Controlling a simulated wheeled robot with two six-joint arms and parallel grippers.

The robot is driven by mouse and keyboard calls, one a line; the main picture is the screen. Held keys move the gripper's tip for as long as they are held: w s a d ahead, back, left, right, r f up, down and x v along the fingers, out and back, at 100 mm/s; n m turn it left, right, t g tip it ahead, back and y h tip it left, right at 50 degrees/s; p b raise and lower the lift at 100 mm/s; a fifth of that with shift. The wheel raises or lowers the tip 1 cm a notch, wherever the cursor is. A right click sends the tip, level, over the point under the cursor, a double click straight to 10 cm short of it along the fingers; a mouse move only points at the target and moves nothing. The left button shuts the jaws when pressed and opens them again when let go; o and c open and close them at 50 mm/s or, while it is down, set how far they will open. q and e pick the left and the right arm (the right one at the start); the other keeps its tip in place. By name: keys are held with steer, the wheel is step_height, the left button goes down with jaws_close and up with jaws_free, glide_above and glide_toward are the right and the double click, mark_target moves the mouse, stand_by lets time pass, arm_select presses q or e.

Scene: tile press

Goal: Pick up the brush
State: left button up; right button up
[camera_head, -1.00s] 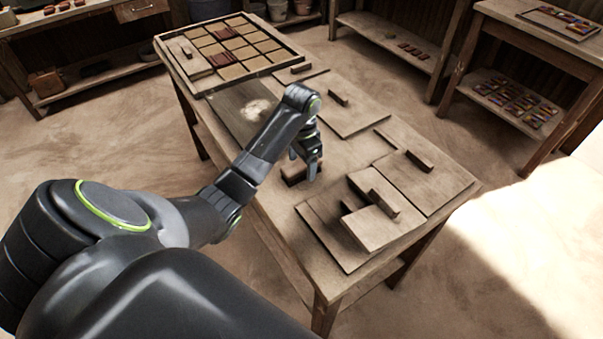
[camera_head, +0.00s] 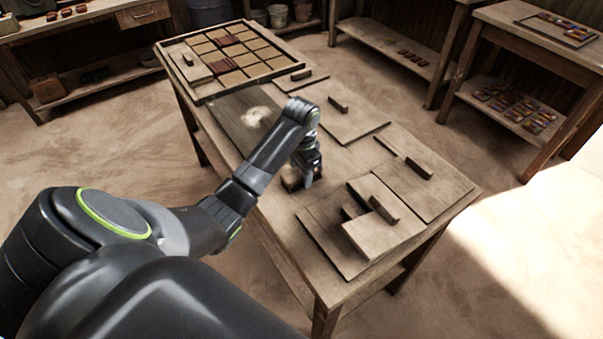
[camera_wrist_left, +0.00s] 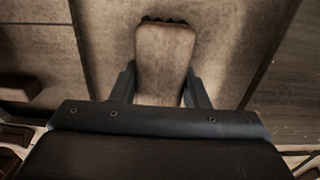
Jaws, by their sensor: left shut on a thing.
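The brush (camera_wrist_left: 164,55) has a brown wooden body and a row of dark bristles at its far end in the left wrist view. It lies between the two fingers of my left gripper (camera_wrist_left: 160,88), one finger against each side. In the head view the brush (camera_head: 291,181) is a small brown block at the near left edge of the table, partly hidden by my left gripper (camera_head: 307,178). My left gripper is shut on it, low over the tabletop. I cannot tell whether the brush still touches the table. My right gripper is not in view.
The wooden table (camera_head: 335,310) carries a gridded tile tray (camera_head: 206,97) at its far end and a dark board with a pale powdery patch (camera_head: 255,117). Flat boards with handles (camera_head: 420,182) lie to the right of the gripper. Shelves (camera_head: 400,58) stand behind.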

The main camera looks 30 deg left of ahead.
arm_select(q)
steer(key=shift+r, duration=0.65)
step_height(320, 180, up, 9)
steer(key=p, duration=0.7)
steer(key=shift+f, duration=0.15)
steer(key=o, duration=0.5)
steer(key=shift+c, duration=0.2)
steer(key=c, duration=0.3)
steer(key=shift+c, duration=0.2)
